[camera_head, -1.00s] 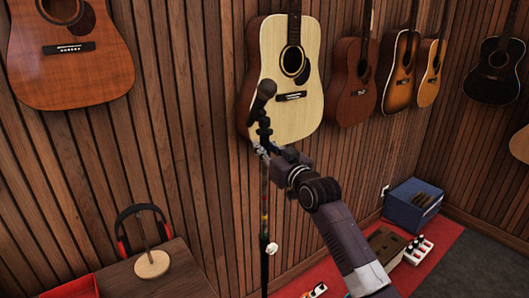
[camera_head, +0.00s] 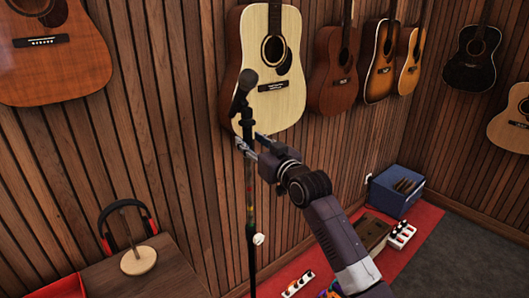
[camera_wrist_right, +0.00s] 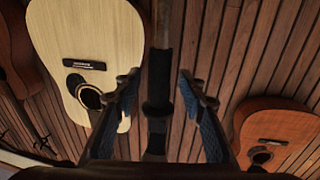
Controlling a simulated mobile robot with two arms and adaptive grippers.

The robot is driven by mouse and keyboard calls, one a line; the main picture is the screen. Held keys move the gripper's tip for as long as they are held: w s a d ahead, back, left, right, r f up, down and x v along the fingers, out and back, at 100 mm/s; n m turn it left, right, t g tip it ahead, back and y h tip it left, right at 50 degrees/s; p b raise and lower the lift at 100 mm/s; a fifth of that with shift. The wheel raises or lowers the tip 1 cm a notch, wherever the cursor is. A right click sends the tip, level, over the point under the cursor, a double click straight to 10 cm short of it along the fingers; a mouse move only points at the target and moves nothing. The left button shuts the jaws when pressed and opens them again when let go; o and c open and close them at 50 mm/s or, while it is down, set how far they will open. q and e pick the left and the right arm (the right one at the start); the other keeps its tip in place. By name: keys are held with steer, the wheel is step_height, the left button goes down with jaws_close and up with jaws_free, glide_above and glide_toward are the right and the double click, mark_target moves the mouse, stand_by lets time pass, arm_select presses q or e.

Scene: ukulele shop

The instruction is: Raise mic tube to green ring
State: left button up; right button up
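The mic tube (camera_head: 249,188) is the thin upright tube of a mic stand, with a black microphone (camera_head: 246,80) tilted at its top. Small coloured bands show on the tube below my gripper; I cannot clearly tell which is the green ring. A pale knob (camera_head: 258,239) sits lower on the stand. My right gripper (camera_head: 250,143) is at the tube just below the microphone. In the right wrist view the dark tube (camera_wrist_right: 158,75) stands between the two fingers, with a gap on both sides, so the gripper is open around it. My left gripper is not in view.
Guitars hang on the slatted wood wall, a pale one (camera_head: 280,100) close behind the microphone. A wooden table (camera_head: 170,275) with headphones on a stand (camera_head: 138,260) is at lower left. A blue crate (camera_head: 396,192) and pedals (camera_head: 400,236) are on the floor at right.

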steer(key=v, duration=0.9)
steer(key=shift+s+d, duration=0.2)
steer(key=shift+s, duration=0.1)
steer(key=s+d+f+m+g+h+b, duration=0.15)
steer(key=d+f, duration=0.25)
steer(key=f, duration=1.5)
steer(key=s+d+f+m+g+h+b, duration=0.1)
steer(key=d+f+m+g+h, duration=0.2)
steer(key=f, duration=1.6)
steer(key=s+d+f+n+g+h, duration=0.1)
steer(key=s+d+f, duration=0.1)
steer(key=s+f, duration=0.45)
steer(key=s+d+f+g+h, duration=0.1)
steer(key=s+d+f, duration=0.15)
steer(key=f, duration=0.75)
steer(key=s+d+f+g+b, duration=0.1)
steer(key=s+d+f+g, duration=0.1)
steer(key=s+f, duration=0.95)
steer(key=s+d+f+g+b, duration=0.1)
steer(key=s+d+f+g, duration=0.15)
steer(key=s+f, duration=0.9)
steer(key=s+d+f+g+h, duration=0.1)
steer(key=s+f+g, duration=0.1)
steer(key=s, duration=1.2)
steer(key=s+d+f+g, duration=0.1)
steer(key=s+f, duration=0.3)
steer(key=s, duration=1)
steer(key=shift+f+g+h+b, duration=0.35)
steer(key=shift+f+g, duration=0.05)
steer(key=shift+g, duration=0.1)
